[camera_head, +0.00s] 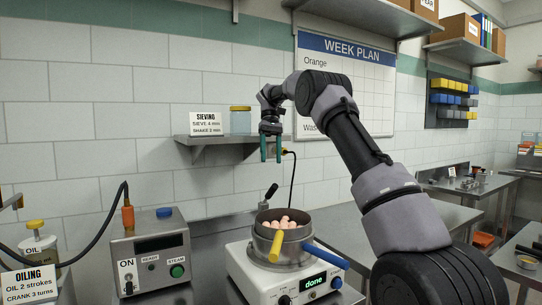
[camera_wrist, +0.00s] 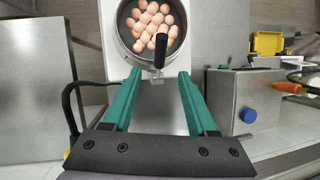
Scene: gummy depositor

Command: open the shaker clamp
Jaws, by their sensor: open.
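The shaker (camera_head: 285,275) is a white machine with a lit display reading "done". A round metal pan (camera_head: 258,228) sits on it, holding several pinkish-orange balls (camera_head: 284,222). The clamp handle (camera_head: 271,191) is black and stands tilted at the pan's back edge. In the wrist view the clamp handle (camera_wrist: 161,50) reaches from the pan's near rim over the balls, with a metal joint at its base. My gripper (camera_head: 271,150) has green fingers and hangs above the clamp, apart from it. In the wrist view my gripper (camera_wrist: 159,77) is open and empty, the clamp base lying between its fingertips.
A steam box (camera_head: 150,255) with a hose stands left. A wall shelf (camera_head: 230,139) with a sign and jar is behind my gripper. A black cable runs down the wall.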

